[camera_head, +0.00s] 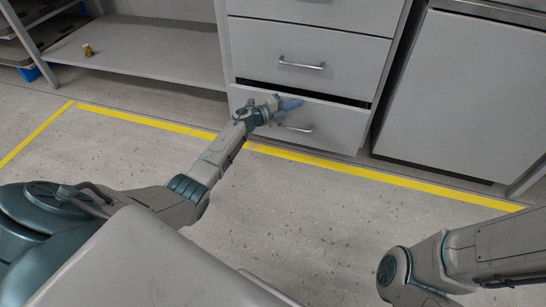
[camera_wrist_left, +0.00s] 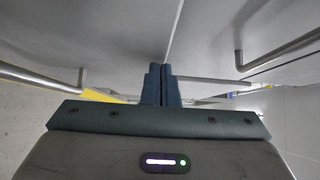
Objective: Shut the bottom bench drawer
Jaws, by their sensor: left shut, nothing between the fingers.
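The bottom bench drawer (camera_head: 342,122) is a grey front low in the bench, with a bar handle (camera_head: 300,129). It stands slightly open, with a dark gap above its front edge. My left gripper (camera_head: 292,103) is at the upper middle of this drawer front, just above the handle. Its blue fingers are together and empty. In the left wrist view the closed fingers (camera_wrist_left: 161,84) point at grey drawer fronts; I cannot tell whether they touch. My right arm shows at the lower right in the head view; its gripper is out of view.
The drawer above (camera_head: 305,58) looks shut and has its own handle (camera_head: 302,66). A grey cabinet (camera_head: 470,90) stands to the right. An open shelf (camera_head: 150,48) with a small brass part (camera_head: 88,50) is at the left. A yellow line (camera_head: 400,183) crosses the clear floor.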

